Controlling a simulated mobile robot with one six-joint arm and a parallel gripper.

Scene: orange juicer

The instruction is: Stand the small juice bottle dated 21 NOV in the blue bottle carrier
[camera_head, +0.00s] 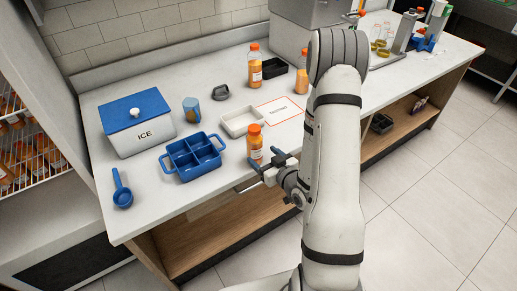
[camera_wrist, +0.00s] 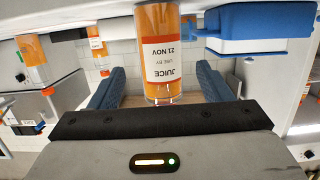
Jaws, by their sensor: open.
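The small juice bottle (camera_head: 255,145), with an orange cap and white label, stands upright near the counter's front edge. In the wrist view the bottle (camera_wrist: 162,55) shows its label upside down, reading JUICE, USE BY, 21 NOV. My gripper (camera_head: 267,161) is open at the bottle's near side, low down. In the wrist view the two blue fingers of my gripper (camera_wrist: 160,80) lie apart on either side of the bottle, with gaps showing. The blue bottle carrier (camera_head: 191,174) stands on the counter left of the bottle. Its compartments look empty.
A white tray (camera_head: 229,125) sits close behind the bottle, beside a red-outlined mat (camera_head: 268,115). An ICE box (camera_head: 143,138), a blue cup (camera_head: 191,110) and a blue scoop (camera_head: 122,194) stand around the carrier. Other juice bottles (camera_head: 254,66) stand farther back.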

